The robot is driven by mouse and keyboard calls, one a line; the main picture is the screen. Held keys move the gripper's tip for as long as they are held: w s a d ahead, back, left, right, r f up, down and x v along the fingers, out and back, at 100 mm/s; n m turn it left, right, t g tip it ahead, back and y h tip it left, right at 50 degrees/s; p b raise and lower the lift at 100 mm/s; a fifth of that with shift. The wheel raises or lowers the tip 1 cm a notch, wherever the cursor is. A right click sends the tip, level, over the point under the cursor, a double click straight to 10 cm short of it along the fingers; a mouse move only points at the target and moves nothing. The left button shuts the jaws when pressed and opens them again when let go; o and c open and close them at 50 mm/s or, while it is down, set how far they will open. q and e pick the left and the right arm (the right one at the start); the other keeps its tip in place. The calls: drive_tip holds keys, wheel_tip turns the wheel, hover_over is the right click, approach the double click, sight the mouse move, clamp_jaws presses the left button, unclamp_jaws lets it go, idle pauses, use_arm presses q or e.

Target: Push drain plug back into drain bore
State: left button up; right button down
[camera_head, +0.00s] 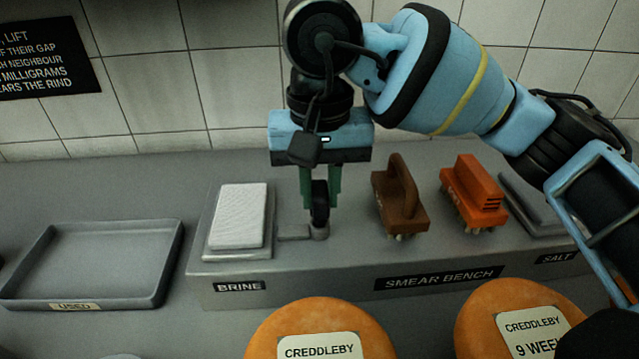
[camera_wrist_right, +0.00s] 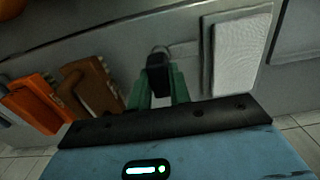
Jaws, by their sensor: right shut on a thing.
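My right gripper (camera_head: 320,198) points down over the smear bench, its green fingers shut on a black drain plug (camera_head: 320,209). In the right wrist view the plug (camera_wrist_right: 159,80) sits between the fingers (camera_wrist_right: 157,92). Directly below the plug is a small grey round fitting (camera_head: 319,233), joined by a short channel (camera_head: 293,237) to the brine side; it looks like the drain bore. The plug's lower end is at or just above this fitting; I cannot tell whether it is inside. The bore's opening is hidden. My left gripper is not in view.
A white pad on a grey tray (camera_head: 238,216) stands left of the fitting. A brown brush (camera_head: 399,200) and an orange brush (camera_head: 473,193) stand to the right. Two orange cheese wheels (camera_head: 265,335) (camera_head: 475,330) are in front. A grey used tray (camera_head: 160,289) lies at left. A tiled wall is behind.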

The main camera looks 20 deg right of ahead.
sight(320, 190)
drive_tip(key=shift+f+b, duration=0.5)
drive_tip(key=shift+f, duration=0.45)
drive_tip(key=c, duration=1.2)
unclamp_jaws()
wheel_tip(320, 190, up, 8)
drive_tip(key=shift+p, duration=0.35)
drive_tip(key=shift+f, duration=0.1)
